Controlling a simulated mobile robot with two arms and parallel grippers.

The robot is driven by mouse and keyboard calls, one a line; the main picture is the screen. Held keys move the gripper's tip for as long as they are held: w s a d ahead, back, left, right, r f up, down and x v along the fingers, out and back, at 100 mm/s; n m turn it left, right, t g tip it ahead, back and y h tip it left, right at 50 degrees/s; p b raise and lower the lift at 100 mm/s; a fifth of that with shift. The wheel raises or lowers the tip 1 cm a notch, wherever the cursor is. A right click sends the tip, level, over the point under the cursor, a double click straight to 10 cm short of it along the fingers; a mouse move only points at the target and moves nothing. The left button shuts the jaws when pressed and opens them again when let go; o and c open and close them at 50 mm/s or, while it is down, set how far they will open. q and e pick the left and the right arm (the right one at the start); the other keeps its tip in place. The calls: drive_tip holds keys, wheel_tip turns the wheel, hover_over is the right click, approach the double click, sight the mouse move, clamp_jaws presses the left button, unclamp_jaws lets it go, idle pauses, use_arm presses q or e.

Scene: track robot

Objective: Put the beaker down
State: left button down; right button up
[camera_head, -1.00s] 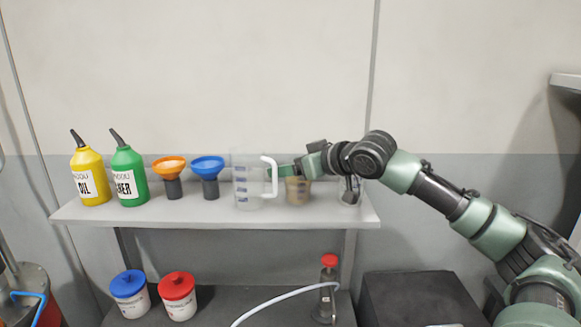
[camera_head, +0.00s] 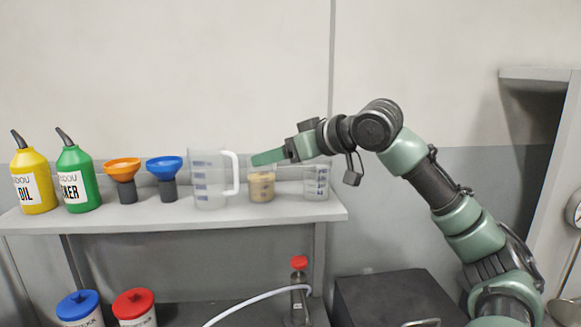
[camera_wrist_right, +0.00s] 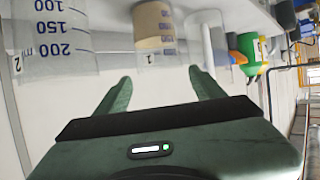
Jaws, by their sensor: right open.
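A small clear beaker with tan contents (camera_head: 262,187) stands upright on the upper shelf, right of the large clear measuring jug (camera_head: 209,180). It also shows in the right wrist view (camera_wrist_right: 153,25). A second clear beaker with blue markings (camera_head: 316,183) stands on the shelf to its right; it is at the left in the right wrist view (camera_wrist_right: 52,40). My right gripper (camera_head: 256,159) appears above the tan-filled beaker in the head view. In the right wrist view, its fingers (camera_wrist_right: 160,78) are apart with nothing between them, short of the tan-filled beaker. My left gripper is not visible.
The upper shelf (camera_head: 120,221) also holds a yellow bottle (camera_head: 33,182), a green bottle (camera_head: 77,180), an orange funnel (camera_head: 123,172) and a blue funnel (camera_head: 165,170). Below are lidded tubs, a red-capped bottle (camera_head: 299,290) and a dark box (camera_head: 390,299).

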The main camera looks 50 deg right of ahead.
drive_tip(key=b+v, duration=0.1)
drive_tip(key=v, duration=0.3)
idle(0.5)
